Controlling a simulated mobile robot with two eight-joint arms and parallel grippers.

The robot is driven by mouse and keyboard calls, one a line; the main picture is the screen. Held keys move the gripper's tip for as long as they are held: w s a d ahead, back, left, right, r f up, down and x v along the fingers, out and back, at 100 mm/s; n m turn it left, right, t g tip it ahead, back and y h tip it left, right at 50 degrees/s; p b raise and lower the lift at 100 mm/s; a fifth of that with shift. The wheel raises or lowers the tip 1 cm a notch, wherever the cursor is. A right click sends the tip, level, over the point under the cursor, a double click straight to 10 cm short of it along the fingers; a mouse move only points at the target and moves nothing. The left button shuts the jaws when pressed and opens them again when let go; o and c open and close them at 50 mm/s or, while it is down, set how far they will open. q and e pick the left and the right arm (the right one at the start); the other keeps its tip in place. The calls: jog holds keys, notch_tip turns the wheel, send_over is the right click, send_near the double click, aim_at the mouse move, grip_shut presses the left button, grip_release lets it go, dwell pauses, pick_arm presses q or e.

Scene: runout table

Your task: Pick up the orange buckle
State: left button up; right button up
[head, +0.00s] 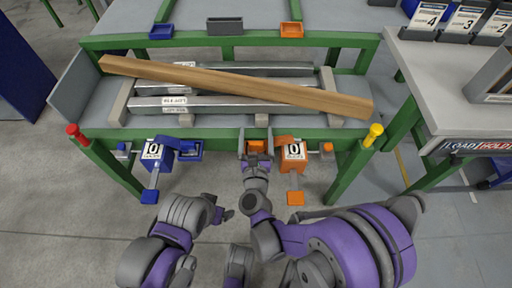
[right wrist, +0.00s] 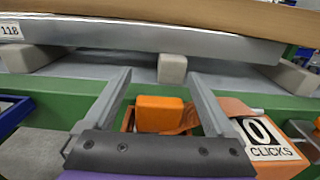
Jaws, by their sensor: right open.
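The orange buckle (head: 256,146) is a small block at the green front rail of the table. It also shows in the right wrist view (right wrist: 160,112), with an orange strap running right from it. My right gripper (head: 256,137) is open, with one finger on each side of the buckle. In the right wrist view the right gripper (right wrist: 160,78) has a clear gap between each finger and the block, and the palm bar hides what lies below. My left gripper (head: 227,214) is low in the head view, away from the table; its finger opening is unclear.
An orange counter box (head: 293,154) reading 0 sits right of the buckle, a blue one (head: 155,151) to the left. A long wooden beam (head: 235,86) lies over metal bars (head: 205,104) on the table. A grey side table (head: 450,85) stands at right.

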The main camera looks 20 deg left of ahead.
grip_shut()
dwell(0.3)
